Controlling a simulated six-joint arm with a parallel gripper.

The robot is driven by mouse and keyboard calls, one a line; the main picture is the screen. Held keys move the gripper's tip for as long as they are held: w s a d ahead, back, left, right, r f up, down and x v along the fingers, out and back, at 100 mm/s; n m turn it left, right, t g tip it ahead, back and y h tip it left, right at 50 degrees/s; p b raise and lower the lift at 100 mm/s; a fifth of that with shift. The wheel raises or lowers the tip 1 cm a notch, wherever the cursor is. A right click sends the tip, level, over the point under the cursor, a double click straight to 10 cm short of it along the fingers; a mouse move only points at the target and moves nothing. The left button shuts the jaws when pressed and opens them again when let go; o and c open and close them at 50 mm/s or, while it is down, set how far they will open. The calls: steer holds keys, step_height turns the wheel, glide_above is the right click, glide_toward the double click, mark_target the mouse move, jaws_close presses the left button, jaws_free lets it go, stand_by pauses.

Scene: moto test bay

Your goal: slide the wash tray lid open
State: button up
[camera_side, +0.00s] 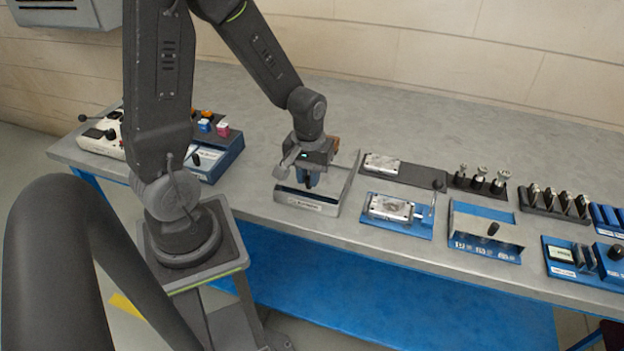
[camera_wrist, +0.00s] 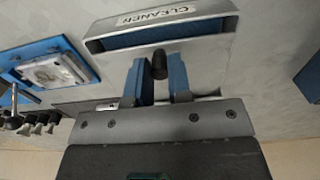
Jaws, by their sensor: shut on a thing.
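The wash tray (camera_side: 305,201) is a low grey metal box on the bench, with a label on its front. In the wrist view the tray (camera_wrist: 103,27) carries the label "CLEANER". Its lid (camera_wrist: 207,66) is a flat grey plate with a dark upright knob (camera_wrist: 159,64). A dark blue strip shows between the lid and the labelled wall. My gripper (camera_side: 308,181) points down over the tray. In the wrist view its blue fingers (camera_wrist: 159,76) stand on both sides of the knob, shut on it. The gripper hides part of the lid in the side view.
To the tray's right are a blue fixture with a metal block (camera_side: 392,207), a dark plate with another block (camera_side: 380,162), and a blue panel with a black knob (camera_side: 487,232). A blue box (camera_side: 212,155) stands to the left. The bench (camera_side: 400,110) behind is clear.

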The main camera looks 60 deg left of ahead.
steer(key=shift+w+a, duration=2.6)
steer(key=o, duration=0.6)
steer(key=shift+r, duration=0.1)
step_height(320, 180, up, 7)
steer(key=shift+s, duration=0.1)
